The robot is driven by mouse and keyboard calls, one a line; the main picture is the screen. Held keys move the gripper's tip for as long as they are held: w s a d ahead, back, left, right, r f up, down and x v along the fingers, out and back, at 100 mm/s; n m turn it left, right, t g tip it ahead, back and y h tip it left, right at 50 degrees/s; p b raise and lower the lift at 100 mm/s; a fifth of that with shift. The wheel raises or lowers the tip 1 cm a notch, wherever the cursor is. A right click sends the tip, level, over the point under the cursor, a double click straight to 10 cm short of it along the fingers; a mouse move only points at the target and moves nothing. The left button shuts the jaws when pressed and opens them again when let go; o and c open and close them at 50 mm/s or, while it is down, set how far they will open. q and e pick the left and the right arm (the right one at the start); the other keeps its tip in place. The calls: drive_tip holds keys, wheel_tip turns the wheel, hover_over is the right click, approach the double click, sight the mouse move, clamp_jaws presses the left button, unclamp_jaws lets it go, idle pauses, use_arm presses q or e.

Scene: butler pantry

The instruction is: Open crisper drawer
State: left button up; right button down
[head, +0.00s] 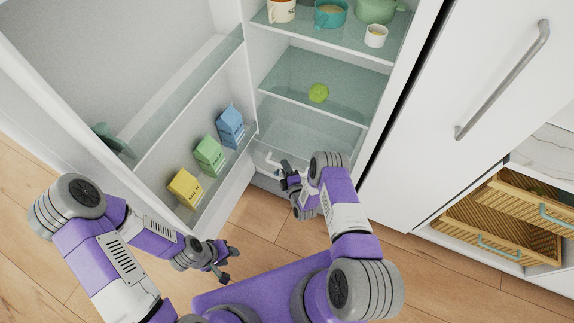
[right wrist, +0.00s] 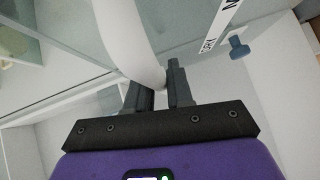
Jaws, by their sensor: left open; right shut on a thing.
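The crisper drawer (head: 312,139) is a clear, pale bin at the bottom of the open fridge, below the glass shelves. Its white curved handle (head: 268,158) is at the drawer's front left in the head view. My right gripper (head: 286,172) is at the drawer front, shut on the handle. In the right wrist view the white handle (right wrist: 128,38) runs down between the two dark fingers of this gripper (right wrist: 160,88). The drawer appears to sit inside the fridge; my right arm hides part of its front. My left gripper (head: 228,264) is open and empty, low over the floor.
The fridge door (head: 140,75) stands open at left, with yellow (head: 185,188), green (head: 209,156) and blue (head: 230,127) cartons in its bin. A green fruit (head: 318,93) lies on the shelf above the drawer. Wooden drawers (head: 500,232) stand open at right.

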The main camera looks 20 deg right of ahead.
drive_tip(key=c, duration=1.1)
unclamp_jaws()
drive_tip(key=s+r+p, duration=0.1)
drive_tip(key=s+p, duration=0.1)
drive_tip(key=s, duration=0.5)
drive_tip(key=shift+s, duration=0.25)
drive_tip(key=shift+d, duration=0.1)
